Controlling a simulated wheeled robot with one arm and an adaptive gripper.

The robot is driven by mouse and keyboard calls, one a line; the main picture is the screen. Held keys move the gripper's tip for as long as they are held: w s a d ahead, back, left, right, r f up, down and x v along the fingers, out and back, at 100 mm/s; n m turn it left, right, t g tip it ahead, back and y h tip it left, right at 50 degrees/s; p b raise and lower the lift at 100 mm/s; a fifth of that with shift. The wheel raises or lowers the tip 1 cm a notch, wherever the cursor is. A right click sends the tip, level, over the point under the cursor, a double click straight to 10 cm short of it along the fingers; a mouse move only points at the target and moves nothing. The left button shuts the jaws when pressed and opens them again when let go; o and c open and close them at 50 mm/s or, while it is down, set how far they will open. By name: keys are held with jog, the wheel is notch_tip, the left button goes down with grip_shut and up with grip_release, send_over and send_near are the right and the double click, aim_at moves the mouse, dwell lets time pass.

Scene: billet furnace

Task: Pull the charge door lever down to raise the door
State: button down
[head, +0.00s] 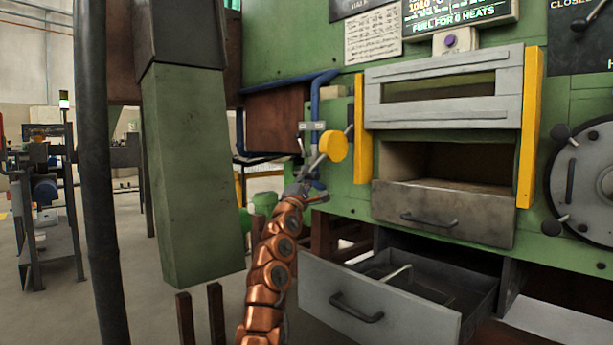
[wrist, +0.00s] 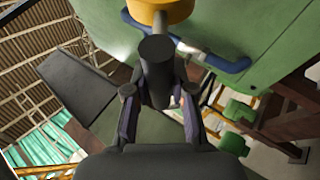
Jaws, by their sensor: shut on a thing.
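The charge door lever has a round yellow hub (head: 333,147) on the green furnace front, left of the door. Its grey bar slants down and left from the hub to my gripper (head: 303,184). In the wrist view the lever's dark grip (wrist: 157,62) sits between my two fingers (wrist: 160,112), below the yellow hub (wrist: 160,10). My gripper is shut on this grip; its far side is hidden. The grey charge door (head: 445,113) stands between yellow guides (head: 531,128). The dark furnace opening (head: 445,163) shows below the door.
An open grey drawer (head: 380,308) juts out below and right of my gripper. A green column (head: 190,175) hangs to the left. Blue pipe (head: 285,82) runs above the lever. A round hatch (head: 590,185) is at far right.

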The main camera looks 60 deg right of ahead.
jog(key=c, duration=1)
grip_release()
jog(key=shift+s+d+f+g, duration=0.15)
jog(key=shift+d+f+g, duration=0.05)
jog(key=shift+f+g, duration=0.1)
jog(key=shift+o, duration=0.2)
jog(key=shift+r, duration=0.15)
jog(key=shift+r, duration=4.4)
jog(key=shift+a+r, duration=0.15)
jog(key=shift+r, duration=0.35)
jog(key=shift+s, duration=0.1)
jog(key=shift+r, duration=0.1)
